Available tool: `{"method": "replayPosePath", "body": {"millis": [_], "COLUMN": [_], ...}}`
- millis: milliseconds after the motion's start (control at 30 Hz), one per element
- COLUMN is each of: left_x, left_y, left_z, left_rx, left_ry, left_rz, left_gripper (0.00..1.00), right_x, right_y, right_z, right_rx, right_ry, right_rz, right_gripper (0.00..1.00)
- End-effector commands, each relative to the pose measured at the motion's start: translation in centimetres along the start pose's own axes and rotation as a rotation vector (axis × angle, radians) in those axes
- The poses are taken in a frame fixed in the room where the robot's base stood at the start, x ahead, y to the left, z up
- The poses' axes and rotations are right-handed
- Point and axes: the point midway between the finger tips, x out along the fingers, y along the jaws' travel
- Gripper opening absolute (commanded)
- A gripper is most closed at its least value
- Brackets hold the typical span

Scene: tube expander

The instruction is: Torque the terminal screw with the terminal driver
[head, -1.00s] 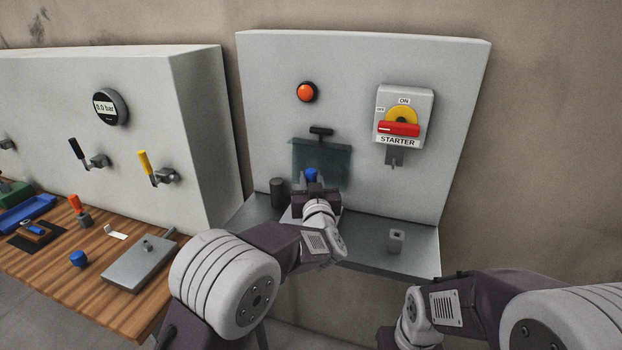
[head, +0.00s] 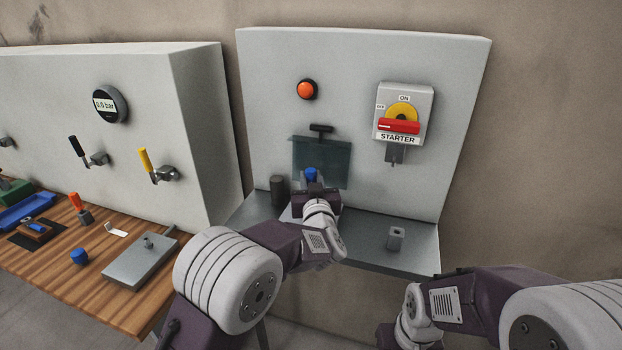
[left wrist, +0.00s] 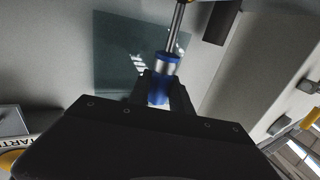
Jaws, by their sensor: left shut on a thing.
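The terminal driver has a blue handle with a silver collar and a long metal shaft. In the left wrist view the driver's handle (left wrist: 160,82) sits between my left gripper's fingers (left wrist: 160,98). Its shaft runs to the top edge, with a small yellowish part partly hidden behind it. The shaft's tip is out of view and I cannot make out the terminal screw. My right arm is low at the right, its fingers hidden.
The cabinet (head: 262,110) carries an orange button (head: 307,90) and a starter switch (head: 400,124) with a red handle. Its shelf (head: 375,250) bears a dark cylinder (head: 277,190) and a grey holder (head: 396,238). A wooden bench (head: 70,270) with tools is at left.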

Motion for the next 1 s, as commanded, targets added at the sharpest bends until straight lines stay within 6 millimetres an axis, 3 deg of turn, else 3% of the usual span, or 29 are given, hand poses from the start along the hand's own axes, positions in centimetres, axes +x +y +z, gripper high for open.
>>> {"method": "replayPosePath", "body": {"millis": [333,367,433,667,767,1000], "left_x": [0.01,0.01,0.01,0.01,0.01,0.02], "left_y": [0.00,0.01,0.01,0.01,0.01,0.00], "left_z": [0.57,0.58,0.57,0.44,0.43,0.38], "left_rx": [0.003,0.003,0.003,0.002,0.002,0.002], "left_ry": [-0.010,-0.010,-0.010,-0.007,-0.007,-0.006], "left_rz": [0.002,0.002,0.002,0.001,0.001,0.001], "left_gripper": [0.00,0.31,0.50,0.51,0.69,0.72], "right_x": [0.03,0.03,0.03,0.02,0.02,0.01], "right_y": [0.00,0.00,0.00,0.00,0.00,0.00], "right_z": [0.00,0.00,0.00,0.00,0.00,0.00], "right_rx": [0.000,0.000,0.000,0.000,0.000,0.000], "right_ry": [0.000,0.000,0.000,0.000,0.000,0.000], "right_rz": [0.000,0.000,0.000,0.000,0.000,0.000], "right_gripper": [0.00,0.00,0.00,0.00,0.00,0.00]}}
